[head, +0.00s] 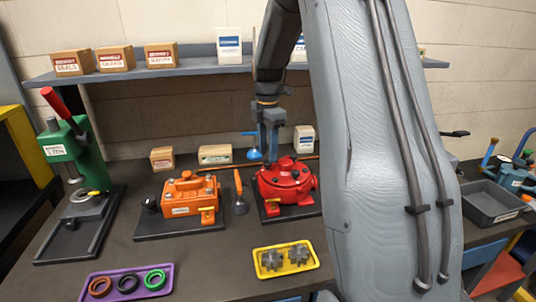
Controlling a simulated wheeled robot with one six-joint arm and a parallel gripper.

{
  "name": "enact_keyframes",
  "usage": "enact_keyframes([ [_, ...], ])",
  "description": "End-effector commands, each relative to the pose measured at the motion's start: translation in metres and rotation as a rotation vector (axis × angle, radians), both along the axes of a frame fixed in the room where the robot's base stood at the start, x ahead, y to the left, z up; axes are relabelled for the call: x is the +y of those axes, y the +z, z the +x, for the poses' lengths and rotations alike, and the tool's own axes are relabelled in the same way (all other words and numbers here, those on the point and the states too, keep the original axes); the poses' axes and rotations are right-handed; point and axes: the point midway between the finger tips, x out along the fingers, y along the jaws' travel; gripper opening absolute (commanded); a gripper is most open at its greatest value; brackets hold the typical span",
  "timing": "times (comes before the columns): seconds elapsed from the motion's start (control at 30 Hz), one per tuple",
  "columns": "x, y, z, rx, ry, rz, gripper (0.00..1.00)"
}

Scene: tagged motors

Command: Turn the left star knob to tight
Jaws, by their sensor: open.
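My gripper (268,155) is at the end of the arm, pointing down over the back of the round red motor (286,180). It is open, and nothing shows clearly between its fingers. The red motor sits on a dark base plate. To its left an orange motor (184,192) stands on another dark plate, with a black knob (150,204) at its left side. I cannot tell whether this knob is star-shaped or which knob is the left star knob. Some of the area right of the red motor is hidden by my arm.
A yellow tray (262,273) with grey gears and a purple tray (126,291) with rings lie in front. A green press (66,150) stands left. An orange-handled tool (239,190) stands between the motors. A blue-handled item (253,155) is beside my gripper. A shelf (195,66) runs behind.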

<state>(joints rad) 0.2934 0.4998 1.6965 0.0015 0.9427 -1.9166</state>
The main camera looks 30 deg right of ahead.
Motion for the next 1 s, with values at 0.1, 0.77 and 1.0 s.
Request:
enact_keyframes([
  [0.1, 0.0, -0.014, 0.0, 0.001, 0.0, 0.001, 0.4],
  [0.77, 0.0, -0.027, 0.0, -0.001, -0.001, 0.0, 0.03],
  [1.0, 0.0, -0.027, 0.0, -0.001, -0.014, 0.0, 0.0],
])
